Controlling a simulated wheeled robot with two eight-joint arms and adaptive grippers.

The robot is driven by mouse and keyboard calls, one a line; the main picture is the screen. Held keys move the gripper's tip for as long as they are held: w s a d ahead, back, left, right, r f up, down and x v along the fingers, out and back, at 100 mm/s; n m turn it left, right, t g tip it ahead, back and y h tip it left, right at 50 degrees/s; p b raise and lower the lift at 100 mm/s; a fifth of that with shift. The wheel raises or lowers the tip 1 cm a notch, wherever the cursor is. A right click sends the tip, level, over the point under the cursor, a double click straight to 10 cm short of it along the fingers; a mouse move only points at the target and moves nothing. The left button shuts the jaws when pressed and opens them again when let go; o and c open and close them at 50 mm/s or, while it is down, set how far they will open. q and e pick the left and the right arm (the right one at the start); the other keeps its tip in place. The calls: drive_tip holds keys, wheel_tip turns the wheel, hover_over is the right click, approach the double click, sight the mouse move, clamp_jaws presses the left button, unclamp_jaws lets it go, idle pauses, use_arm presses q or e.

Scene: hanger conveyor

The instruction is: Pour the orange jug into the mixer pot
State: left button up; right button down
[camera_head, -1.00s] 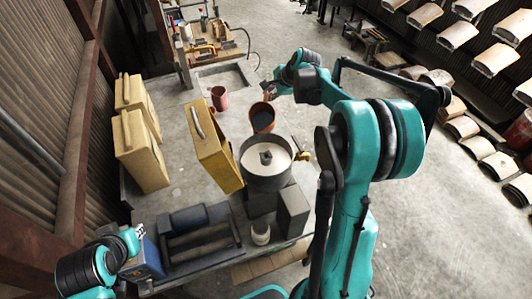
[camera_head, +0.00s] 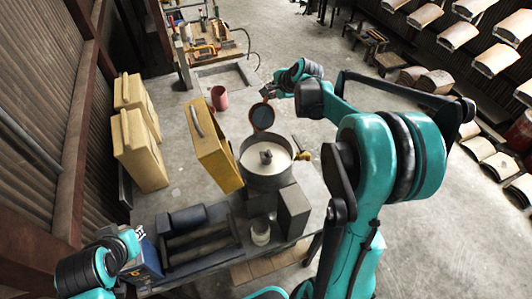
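An orange jug (camera_head: 262,117) with dark contents is held up behind the mixer pot. My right gripper (camera_head: 268,91) is at the jug's far upper edge and appears closed on it; the fingers are small and partly hidden. The jug's opening faces the camera, so it looks tilted toward the pot. The mixer pot (camera_head: 266,178) is a round grey pot with pale contents and a central hub. I see no stream between jug and pot. My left gripper (camera_head: 133,240) is at the lower left, far from both; its fingers are too small to read.
A yellow canister (camera_head: 215,158) stands just left of the pot, with more yellow canisters (camera_head: 139,150) further left. A reddish cup (camera_head: 219,98) stands behind. A grey block (camera_head: 293,211) and a white container (camera_head: 260,232) are in front of the pot. A blue box (camera_head: 148,262) is beside my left gripper.

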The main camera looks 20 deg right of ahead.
drive_tip(key=shift+s+r, duration=0.1)
drive_tip(key=shift+s+a+t, duration=0.1)
drive_tip(key=shift+t, duration=0.2)
drive_tip(key=shift+s+b, duration=0.1)
drive_tip(key=shift+b, duration=0.25)
drive_tip(key=shift+s+a+r+t, duration=0.1)
drive_tip(key=shift+r+t, duration=0.05)
drive_tip(key=shift+t, duration=0.15)
drive_tip(key=shift+s+b, duration=0.1)
drive_tip(key=shift+b, duration=0.25)
drive_tip(key=shift+s+a+n+t+h+b, duration=0.15)
drive_tip(key=shift+s+n+t+h+b, duration=0.15)
drive_tip(key=shift+t+h+b, duration=0.15)
drive_tip(key=shift+t, duration=0.25)
drive_tip(key=shift+s+a+t+b, duration=0.2)
drive_tip(key=shift+s+t+b, duration=0.15)
drive_tip(key=shift+b, duration=0.25)
